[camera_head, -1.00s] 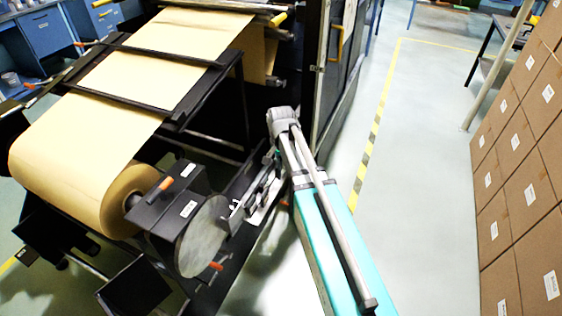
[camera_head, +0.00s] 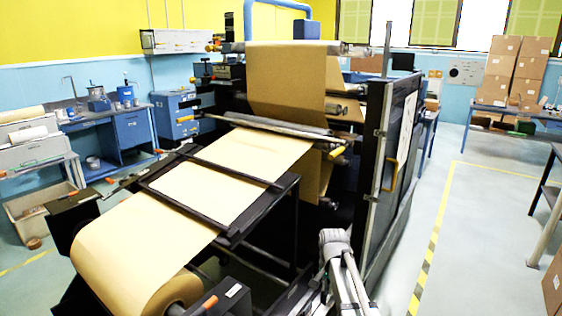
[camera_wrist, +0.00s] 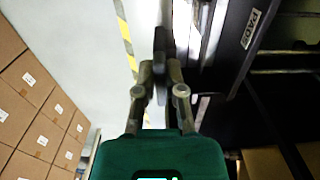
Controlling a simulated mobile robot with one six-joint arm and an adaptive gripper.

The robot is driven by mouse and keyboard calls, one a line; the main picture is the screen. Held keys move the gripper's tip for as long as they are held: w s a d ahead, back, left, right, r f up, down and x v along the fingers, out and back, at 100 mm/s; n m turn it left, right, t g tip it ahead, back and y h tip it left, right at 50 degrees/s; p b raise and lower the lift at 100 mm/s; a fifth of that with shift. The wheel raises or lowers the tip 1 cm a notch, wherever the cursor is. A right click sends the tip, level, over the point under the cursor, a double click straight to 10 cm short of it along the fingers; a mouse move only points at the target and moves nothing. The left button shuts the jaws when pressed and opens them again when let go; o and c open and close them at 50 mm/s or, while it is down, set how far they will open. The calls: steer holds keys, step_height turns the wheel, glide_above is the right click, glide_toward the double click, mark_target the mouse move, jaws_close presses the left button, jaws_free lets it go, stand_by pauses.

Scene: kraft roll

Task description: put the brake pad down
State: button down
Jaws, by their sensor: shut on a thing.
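In the wrist view my gripper (camera_wrist: 161,72) is shut on the brake pad (camera_wrist: 161,42), a thin dark piece seen nearly edge-on between the fingertips. The pad is held beside a dark surface with a white label reading "PADS" (camera_wrist: 251,29), which lies to its right. I cannot tell whether the pad touches anything. In the head view only my arm shows at the bottom edge; the pad cannot be made out there.
The black machine carries a large kraft paper roll (camera_head: 135,262) and a paper web. A dark door panel (camera_head: 390,150) stands beyond my arm. Stacked cartons (camera_wrist: 35,115) are at left in the wrist view.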

mark_target(327, 294)
step_height(327, 294, up, 9)
steer(key=p, duration=0.8)
stand_by(1.6)
step_height(327, 294, down, 12)
steer(key=b, duration=1.2)
steer(key=shift+f, duration=0.15)
steer(key=w+f+b, duration=0.9)
steer(key=w, duration=0.4)
steer(key=shift+d, duration=0.3)
steer(key=shift+w, duration=0.1)
